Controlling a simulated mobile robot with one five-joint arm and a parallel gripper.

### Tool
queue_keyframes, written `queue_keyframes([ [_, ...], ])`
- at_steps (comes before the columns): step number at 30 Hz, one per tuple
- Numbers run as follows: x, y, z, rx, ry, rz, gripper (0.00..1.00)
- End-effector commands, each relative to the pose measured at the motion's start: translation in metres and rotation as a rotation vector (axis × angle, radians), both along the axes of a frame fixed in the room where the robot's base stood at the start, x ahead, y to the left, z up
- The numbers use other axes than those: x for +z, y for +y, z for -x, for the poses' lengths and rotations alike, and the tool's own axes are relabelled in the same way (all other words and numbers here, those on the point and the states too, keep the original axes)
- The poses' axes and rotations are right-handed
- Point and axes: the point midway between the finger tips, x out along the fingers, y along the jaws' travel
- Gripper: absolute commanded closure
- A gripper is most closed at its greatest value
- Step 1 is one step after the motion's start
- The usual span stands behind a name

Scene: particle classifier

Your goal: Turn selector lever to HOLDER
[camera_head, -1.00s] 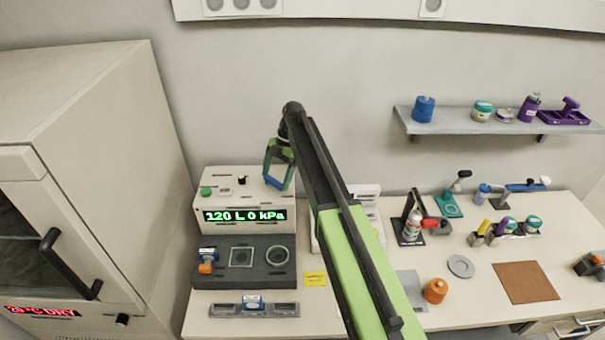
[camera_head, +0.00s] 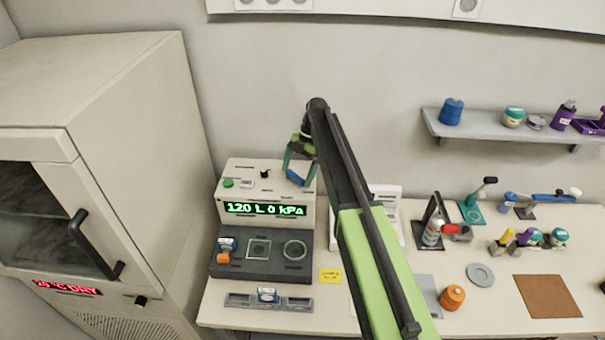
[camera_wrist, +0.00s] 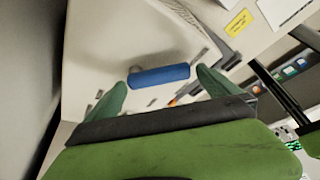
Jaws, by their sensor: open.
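The pale instrument box (camera_head: 229,194) has a green display (camera_head: 265,209) reading about 120 L 0 kPa. The blue selector lever (camera_head: 295,176) is at the right of its top. In the wrist view the blue lever (camera_wrist: 158,76) is a short bar lying between the two green fingers. My gripper (camera_head: 300,173) is over the right of the box top. Its fingers (camera_wrist: 160,81) are spread on either side of the lever, with visible gaps at both ends. I cannot tell how high above the lever they are. The lever's markings are not readable.
A green button (camera_head: 228,183) and a black knob (camera_head: 265,173) stand on the box top. A dark tray (camera_head: 225,266) lies in front. A tall pale cabinet (camera_head: 110,100) stands left. My arm crosses the picture, covering some of the bench.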

Motion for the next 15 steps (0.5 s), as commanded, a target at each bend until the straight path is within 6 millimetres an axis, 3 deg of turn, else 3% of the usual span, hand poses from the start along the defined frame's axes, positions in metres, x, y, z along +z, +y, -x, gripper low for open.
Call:
queue_keyframes([
  [5, 0.026, -0.005, -0.006, 0.0, -0.001, -0.001, 0.0],
  [15, 0.103, -0.022, -0.023, 0.004, 0.0, 0.001, 0.0],
])
